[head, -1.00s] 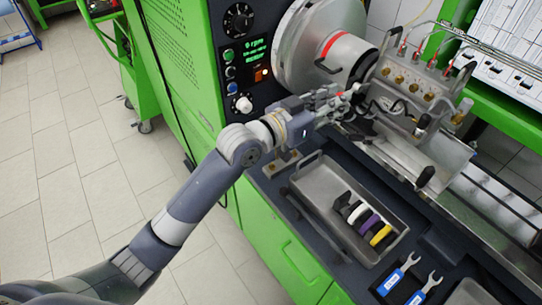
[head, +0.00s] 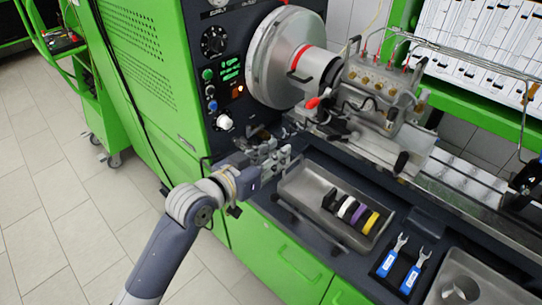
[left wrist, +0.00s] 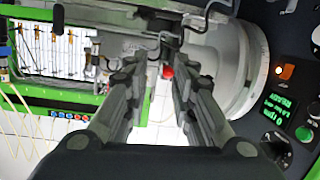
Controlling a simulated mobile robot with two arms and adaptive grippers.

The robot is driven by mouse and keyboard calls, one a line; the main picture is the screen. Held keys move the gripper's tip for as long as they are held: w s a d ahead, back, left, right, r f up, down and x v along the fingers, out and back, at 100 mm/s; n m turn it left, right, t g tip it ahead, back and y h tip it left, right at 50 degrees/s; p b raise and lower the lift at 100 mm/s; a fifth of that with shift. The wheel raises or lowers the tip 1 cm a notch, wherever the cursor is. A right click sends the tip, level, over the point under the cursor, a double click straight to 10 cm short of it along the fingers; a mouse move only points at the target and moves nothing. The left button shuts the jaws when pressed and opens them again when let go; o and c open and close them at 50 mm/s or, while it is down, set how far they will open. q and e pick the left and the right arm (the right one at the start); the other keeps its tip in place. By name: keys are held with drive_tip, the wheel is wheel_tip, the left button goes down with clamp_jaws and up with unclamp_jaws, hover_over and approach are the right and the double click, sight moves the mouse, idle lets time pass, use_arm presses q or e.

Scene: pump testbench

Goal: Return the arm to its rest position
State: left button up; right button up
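My left arm comes in from the bottom left of the head view. My left gripper (head: 283,152) is above the front ledge of the bench, between the control panel and the tray's upper left end. In the left wrist view its two dark fingers (left wrist: 163,75) stand apart with nothing between them. The pump (head: 375,85) with its red-tipped lever (head: 313,103) is up and right of the gripper, with a clear gap. The red tip also shows beyond the fingers in the left wrist view (left wrist: 168,72). My right gripper does not show.
A metal tray (head: 290,193) holds several coloured rings. Two blue-handled wrenches (head: 388,262) lie right of it. The control panel (head: 222,70) with a lit display and the large flywheel (head: 268,60) rise behind the gripper. Open floor (head: 60,220) lies to the left.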

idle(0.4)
